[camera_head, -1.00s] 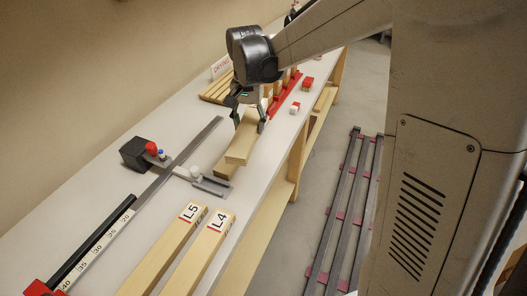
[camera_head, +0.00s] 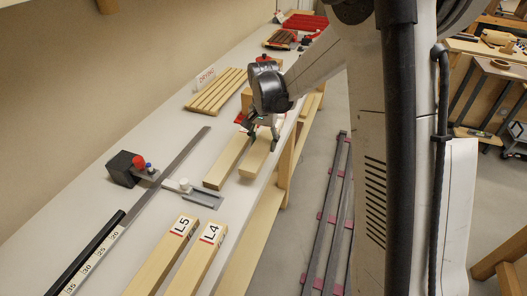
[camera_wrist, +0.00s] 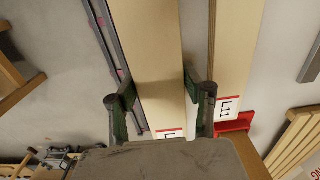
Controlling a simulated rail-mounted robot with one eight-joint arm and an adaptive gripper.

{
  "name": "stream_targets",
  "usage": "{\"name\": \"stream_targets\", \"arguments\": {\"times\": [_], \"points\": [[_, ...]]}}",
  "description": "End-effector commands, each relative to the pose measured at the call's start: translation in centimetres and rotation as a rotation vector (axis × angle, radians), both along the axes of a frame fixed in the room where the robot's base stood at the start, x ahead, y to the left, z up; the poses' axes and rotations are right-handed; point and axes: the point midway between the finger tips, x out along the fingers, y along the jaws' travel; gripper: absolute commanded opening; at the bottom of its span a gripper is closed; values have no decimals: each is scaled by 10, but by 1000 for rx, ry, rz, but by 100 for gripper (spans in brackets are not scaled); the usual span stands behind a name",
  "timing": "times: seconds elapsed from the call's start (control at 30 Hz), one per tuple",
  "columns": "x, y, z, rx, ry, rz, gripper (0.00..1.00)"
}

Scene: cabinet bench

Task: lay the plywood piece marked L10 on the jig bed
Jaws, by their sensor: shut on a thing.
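My gripper (camera_head: 262,136) is shut on a pale plywood piece (camera_head: 257,160) near the bench's right edge. In the wrist view my gripper (camera_wrist: 160,100) has one green-padded finger on each side of this piece (camera_wrist: 150,50). Its label shows only an "L"; the number is hidden by my gripper. A piece marked L11 (camera_wrist: 232,60) lies beside it, apart; it seems to be the plank (camera_head: 227,162) left of the held one in the head view. I cannot tell which thing is the jig bed, or how high the held piece is.
Pieces marked L5 (camera_head: 163,255) and L4 (camera_head: 197,260) lie at the near end. A steel fence (camera_head: 180,155) with a black block (camera_head: 124,168) and a grey stop (camera_head: 190,190) stands left. A slatted stack (camera_head: 216,90) by a drying sign is farther back. Floor lies right.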

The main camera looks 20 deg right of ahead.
Motion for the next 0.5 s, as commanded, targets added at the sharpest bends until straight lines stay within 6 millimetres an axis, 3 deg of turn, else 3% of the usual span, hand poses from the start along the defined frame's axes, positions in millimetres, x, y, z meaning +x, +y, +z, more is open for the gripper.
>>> {"name": "stream_targets", "arguments": {"times": [0.37,0.5], "points": [[1,-1,-38,0,0,0,7],[1,-1,-41,0,0,0,7]]}}
